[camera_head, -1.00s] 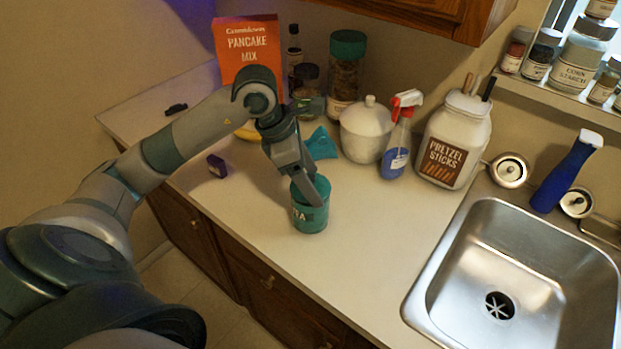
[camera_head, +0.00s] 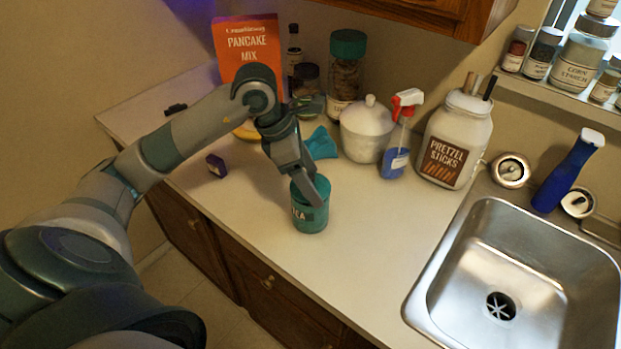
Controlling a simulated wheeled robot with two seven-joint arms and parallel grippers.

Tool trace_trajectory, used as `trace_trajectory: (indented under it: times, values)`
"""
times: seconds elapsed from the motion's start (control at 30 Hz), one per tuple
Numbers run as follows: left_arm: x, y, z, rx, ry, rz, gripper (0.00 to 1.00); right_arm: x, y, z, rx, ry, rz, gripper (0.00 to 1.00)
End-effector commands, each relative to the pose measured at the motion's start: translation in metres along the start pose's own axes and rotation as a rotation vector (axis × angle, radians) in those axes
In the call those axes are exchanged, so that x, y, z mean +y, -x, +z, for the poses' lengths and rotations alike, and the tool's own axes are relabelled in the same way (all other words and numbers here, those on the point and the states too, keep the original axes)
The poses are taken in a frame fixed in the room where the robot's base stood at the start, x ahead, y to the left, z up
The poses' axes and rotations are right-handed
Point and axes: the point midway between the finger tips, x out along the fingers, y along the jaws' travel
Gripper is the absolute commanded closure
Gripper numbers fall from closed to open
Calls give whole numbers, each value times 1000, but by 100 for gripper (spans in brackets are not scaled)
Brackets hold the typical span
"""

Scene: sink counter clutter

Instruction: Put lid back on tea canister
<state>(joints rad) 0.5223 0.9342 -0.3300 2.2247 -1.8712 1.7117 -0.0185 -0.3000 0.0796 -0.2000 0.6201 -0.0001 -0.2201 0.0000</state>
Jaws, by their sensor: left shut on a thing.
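The teal tea canister (camera_head: 311,217) stands upright on the counter near its front edge, with part of its "TEA" label showing. My left gripper (camera_head: 308,192) points down at the canister's top and is shut on a teal piece there, which looks like the lid. The fingers cover much of the canister's top, so I cannot tell whether the lid sits fully flat. My right gripper is not in view.
Behind stand a pancake mix box (camera_head: 249,45), a green-lidded jar (camera_head: 346,75), a white lidded pot (camera_head: 366,130), a spray bottle (camera_head: 397,140) and a pretzel jar (camera_head: 453,140). The sink (camera_head: 515,265) lies right. Counter right of the canister is clear.

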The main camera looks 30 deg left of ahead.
Motion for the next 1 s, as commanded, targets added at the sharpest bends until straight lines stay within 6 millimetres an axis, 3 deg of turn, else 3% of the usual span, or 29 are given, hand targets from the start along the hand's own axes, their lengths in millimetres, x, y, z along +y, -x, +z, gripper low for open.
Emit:
trace_trajectory:
  times: [0.43, 0.47, 0.53, 0.73, 0.8, 1.0]
  values:
    - [0, 0, 0, 0, 0, 1, 51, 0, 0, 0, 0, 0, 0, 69]
    - [0, 0, 0, 0, 0, 1, 25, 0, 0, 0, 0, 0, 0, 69]
    - [0, 0, 0, 0, 0, 1, 8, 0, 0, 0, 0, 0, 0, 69]
    - [0, 0, 0, 0, 0, 1, 8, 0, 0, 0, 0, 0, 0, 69]
    - [0, 0, 0, 0, 0, 1, 0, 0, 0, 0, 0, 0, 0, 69]
    - [0, 0, 0, 0, 0, 1, 0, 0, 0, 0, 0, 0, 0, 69]
